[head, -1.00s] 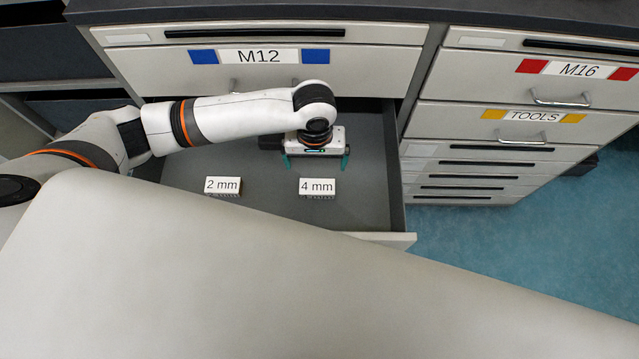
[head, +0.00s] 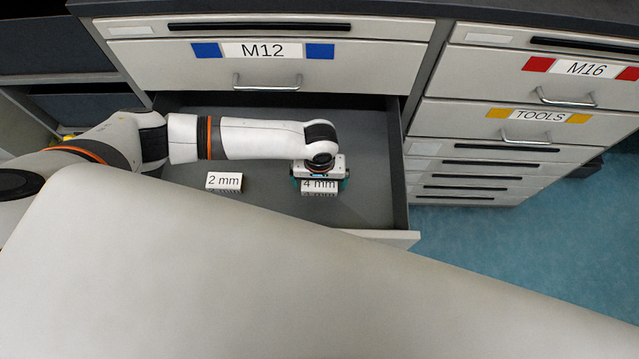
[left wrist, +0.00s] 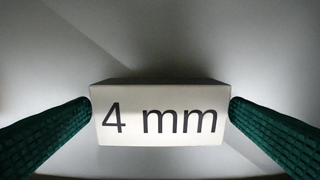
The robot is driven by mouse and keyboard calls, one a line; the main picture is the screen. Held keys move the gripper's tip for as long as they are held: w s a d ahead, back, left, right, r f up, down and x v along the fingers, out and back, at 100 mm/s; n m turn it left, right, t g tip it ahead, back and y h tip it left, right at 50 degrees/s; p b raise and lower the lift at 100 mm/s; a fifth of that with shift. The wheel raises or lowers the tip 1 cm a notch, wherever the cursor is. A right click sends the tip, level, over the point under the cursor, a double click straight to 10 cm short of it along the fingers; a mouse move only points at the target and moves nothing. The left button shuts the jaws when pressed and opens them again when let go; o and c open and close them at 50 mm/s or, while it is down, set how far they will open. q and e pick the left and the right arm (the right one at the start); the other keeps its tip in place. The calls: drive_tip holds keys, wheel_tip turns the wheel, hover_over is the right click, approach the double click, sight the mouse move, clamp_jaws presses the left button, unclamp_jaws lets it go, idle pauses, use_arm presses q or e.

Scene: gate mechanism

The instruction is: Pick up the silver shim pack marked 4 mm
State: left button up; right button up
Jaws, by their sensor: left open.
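The shim pack marked 4 mm (head: 320,187) lies in the open drawer, its white label facing up and partly covered by my left gripper in the head view. My left gripper (head: 320,180) is right over it with its green fingers on either side. In the left wrist view the 4 mm pack (left wrist: 160,116) sits between the two open fingers of the left gripper (left wrist: 160,120), which reach to its left and right ends. I cannot tell whether they touch it. My right gripper is not in view.
The shim pack marked 2 mm (head: 224,182) lies to the left in the same drawer (head: 370,150). The M12 drawer front (head: 264,62) is shut above it. My pale body surface covers the foreground. The drawer's right side and front edge (head: 385,236) bound the space.

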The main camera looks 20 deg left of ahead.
use_arm(q)
drive_tip(key=shift+c, duration=0.3)
drive_tip(key=shift+r, duration=0.1)
drive_tip(key=c, duration=1)
